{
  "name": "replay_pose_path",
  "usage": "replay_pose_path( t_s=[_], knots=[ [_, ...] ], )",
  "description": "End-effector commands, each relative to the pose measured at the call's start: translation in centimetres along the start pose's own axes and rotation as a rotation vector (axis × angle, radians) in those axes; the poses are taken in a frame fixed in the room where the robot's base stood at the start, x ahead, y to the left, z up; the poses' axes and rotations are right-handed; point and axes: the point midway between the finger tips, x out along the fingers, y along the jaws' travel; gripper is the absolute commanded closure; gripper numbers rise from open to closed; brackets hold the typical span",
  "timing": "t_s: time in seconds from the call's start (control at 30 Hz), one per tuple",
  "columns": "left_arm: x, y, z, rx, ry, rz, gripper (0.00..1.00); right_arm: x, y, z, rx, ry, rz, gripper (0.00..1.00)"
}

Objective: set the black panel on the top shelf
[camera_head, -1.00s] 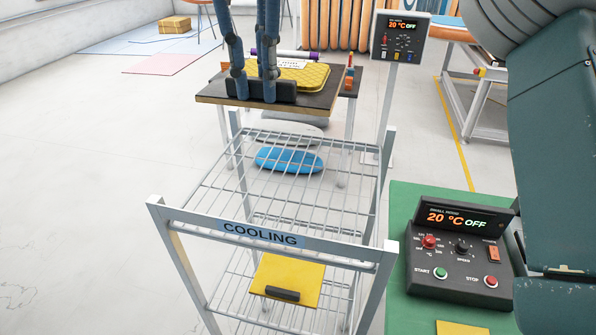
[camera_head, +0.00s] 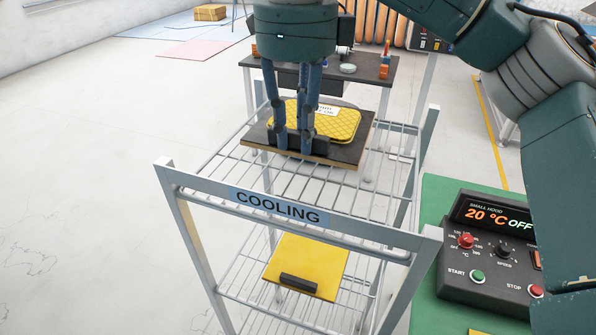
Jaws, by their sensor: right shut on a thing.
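The black panel (camera_head: 345,153) has a wood-coloured edge and carries a yellow quilted board (camera_head: 342,125) with a white label. It is level over the far half of the top shelf (camera_head: 300,185) of the white wire rack marked COOLING. I cannot tell whether it touches the wires or hovers just above them. My right gripper (camera_head: 295,146) comes from above and is shut on the black handle along the panel's near edge; its fingers partly hide the handle and board. My left gripper is not in view.
The near half of the top shelf is bare. A yellow panel with a black handle (camera_head: 304,265) lies on the shelf below. A dark table (camera_head: 372,66) stands behind the rack. A control box (camera_head: 487,245) on a green surface stands close at right.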

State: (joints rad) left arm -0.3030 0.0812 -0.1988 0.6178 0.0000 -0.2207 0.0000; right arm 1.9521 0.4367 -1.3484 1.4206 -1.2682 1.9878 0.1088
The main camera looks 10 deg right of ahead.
Motion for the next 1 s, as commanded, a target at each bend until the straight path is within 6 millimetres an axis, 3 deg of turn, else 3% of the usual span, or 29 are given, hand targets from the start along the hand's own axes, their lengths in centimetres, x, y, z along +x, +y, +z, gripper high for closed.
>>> replay_pose_path(
  t_s=[0.1,0.37,0.6,0.93,0.97,1.0],
  knots=[
    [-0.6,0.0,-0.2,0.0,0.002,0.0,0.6,1.8,0.0,-0.1,0.001,0.001,-0.002,1.0],
    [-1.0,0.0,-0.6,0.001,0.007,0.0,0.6,3.8,0.0,-0.1,0.001,0.001,-0.002,1.0],
    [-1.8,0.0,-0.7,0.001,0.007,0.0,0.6,7.1,0.0,-0.1,0.001,0.001,-0.001,1.0],
    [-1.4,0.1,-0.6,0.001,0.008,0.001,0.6,7.6,0.0,0.0,0.001,-0.001,-0.002,1.0],
    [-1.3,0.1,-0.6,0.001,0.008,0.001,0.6,7.7,0.0,0.0,0.001,0.0,-0.001,0.76],
    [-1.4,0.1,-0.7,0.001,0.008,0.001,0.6,7.6,0.0,0.0,0.001,0.0,-0.001,0.68]
  ],
)
